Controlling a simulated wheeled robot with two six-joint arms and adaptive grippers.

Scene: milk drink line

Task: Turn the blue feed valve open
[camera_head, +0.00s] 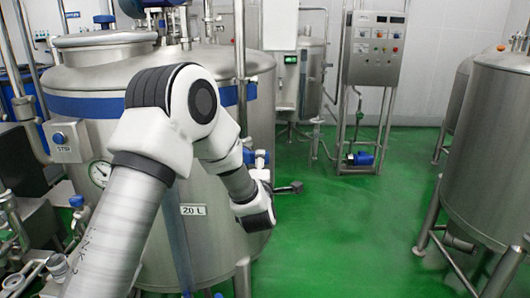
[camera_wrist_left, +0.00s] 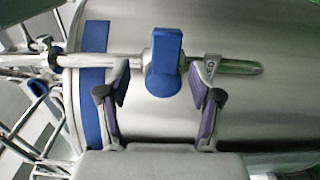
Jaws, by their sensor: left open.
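The blue feed valve (camera_wrist_left: 164,78) sits on a thin steel pipe that runs along a large steel tank. Its blue handle (camera_wrist_left: 168,42) stands across the pipe in the left wrist view. In the head view a blue valve part (camera_head: 259,157) shows just beyond my left arm. My left gripper (camera_wrist_left: 165,70) is open, with one finger on each side of the valve and visible gaps to it. In the head view the left gripper (camera_head: 277,183) is beside the tank, partly hidden by my wrist. My right gripper is not in view.
The large tank (camera_head: 212,240) with a blue band fills the left and middle. A gauge (camera_head: 99,173) and a small box with a blue button (camera_head: 62,140) are on its left. A control cabinet (camera_head: 374,50) stands behind. Another tank (camera_head: 490,150) is at right. Green floor (camera_head: 350,230) between is clear.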

